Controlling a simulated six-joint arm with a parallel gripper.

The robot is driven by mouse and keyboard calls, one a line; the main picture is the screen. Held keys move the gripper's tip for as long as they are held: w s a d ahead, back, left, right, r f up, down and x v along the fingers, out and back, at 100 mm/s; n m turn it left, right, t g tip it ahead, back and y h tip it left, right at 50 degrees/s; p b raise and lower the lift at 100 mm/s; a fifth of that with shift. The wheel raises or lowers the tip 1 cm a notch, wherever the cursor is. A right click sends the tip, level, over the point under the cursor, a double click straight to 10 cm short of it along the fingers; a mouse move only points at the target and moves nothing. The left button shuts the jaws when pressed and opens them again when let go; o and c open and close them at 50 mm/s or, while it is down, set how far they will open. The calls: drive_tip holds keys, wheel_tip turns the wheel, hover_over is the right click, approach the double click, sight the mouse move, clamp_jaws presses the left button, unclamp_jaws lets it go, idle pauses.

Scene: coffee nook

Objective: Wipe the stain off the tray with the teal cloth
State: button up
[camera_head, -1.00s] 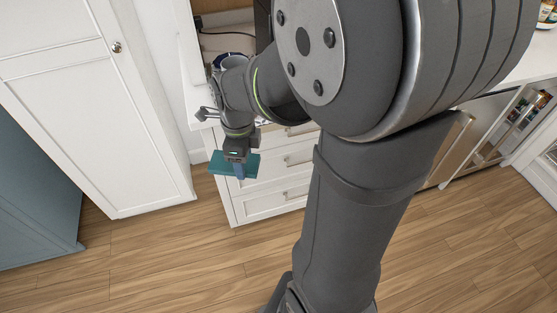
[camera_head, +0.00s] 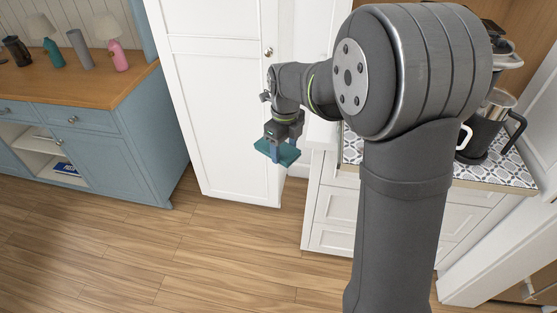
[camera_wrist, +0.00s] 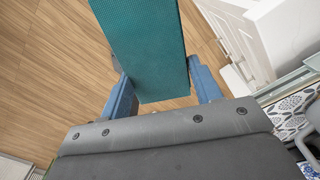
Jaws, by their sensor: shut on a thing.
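The teal cloth (camera_head: 284,152) is held in my gripper (camera_head: 275,153), in the air in front of a white cabinet door. In the wrist view the cloth (camera_wrist: 145,45) is a flat teal slab between the two blue fingers of my gripper (camera_wrist: 165,90), and the gripper is shut on it. Wooden floor shows beneath the cloth. No tray and no stain can be made out in either view now.
A white drawer unit with a patterned top (camera_head: 500,172) stands right of my gripper, with a dark jug (camera_head: 487,130) on it. A blue cabinet (camera_head: 120,140) with a wooden top carries lamps at the left. The floor (camera_head: 210,245) between is open.

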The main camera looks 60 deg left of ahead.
drive_tip(key=w+d+r+m, duration=0.2)
drive_tip(key=w+d+r, duration=0.3)
drive_tip(key=w, duration=0.4)
drive_tip(key=w+d+r+m, duration=0.2)
drive_tip(key=w+d+r, duration=0.2)
drive_tip(key=w+d, duration=0.45)
drive_tip(key=shift+a+f, duration=0.25)
drive_tip(key=shift+f, duration=1.25)
drive_tip(key=shift+a+f, duration=0.2)
drive_tip(key=shift+f, duration=1.25)
drive_tip(key=shift+f, duration=1.05)
drive_tip(key=shift+w, duration=0.15)
drive_tip(key=shift+w+d+r, duration=0.1)
drive_tip(key=shift+w+d, duration=1.15)
drive_tip(key=shift+d, duration=0.1)
drive_tip(key=shift+w+d, duration=1.35)
drive_tip(key=shift+s+a, duration=1.35)
drive_tip(key=shift+a, duration=0.05)
drive_tip(key=shift+s+a+f, duration=0.2)
drive_tip(key=shift+s+a, duration=0.45)
drive_tip(key=shift+s, duration=0.1)
drive_tip(key=shift+s+a+f, duration=0.15)
drive_tip(key=shift+s+a, duration=0.5)
drive_tip(key=shift+s, duration=0.05)
